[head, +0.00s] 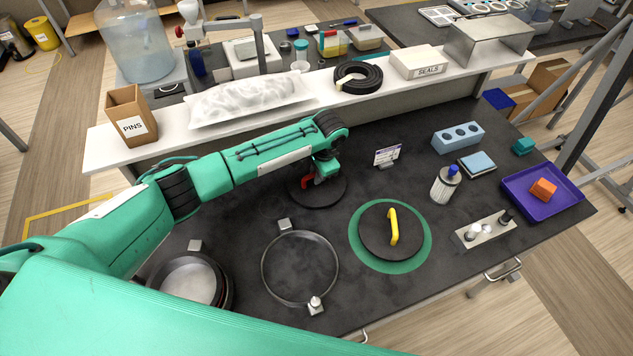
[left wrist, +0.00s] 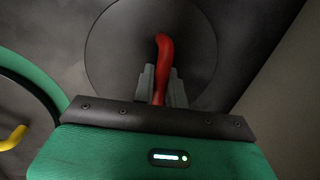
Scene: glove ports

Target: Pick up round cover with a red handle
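The round dark cover (head: 330,199) with a red handle (head: 307,182) lies flat on the black bench, near the shelf. In the left wrist view the cover (left wrist: 105,50) is a grey disc and its red handle (left wrist: 164,55) stands between the fingers. My left gripper (head: 318,178) is over the cover; in the wrist view its grey fingers (left wrist: 162,88) close on both sides of the handle with no clear gap. The gripper partly hides the handle and cover in the head view. My right gripper is not in view.
A similar cover with a yellow handle (head: 393,226) lies on a green ring (head: 425,246) to the right. An open metal ring (head: 264,275) and a round port (head: 228,290) are in front. The white shelf (head: 180,140) runs behind.

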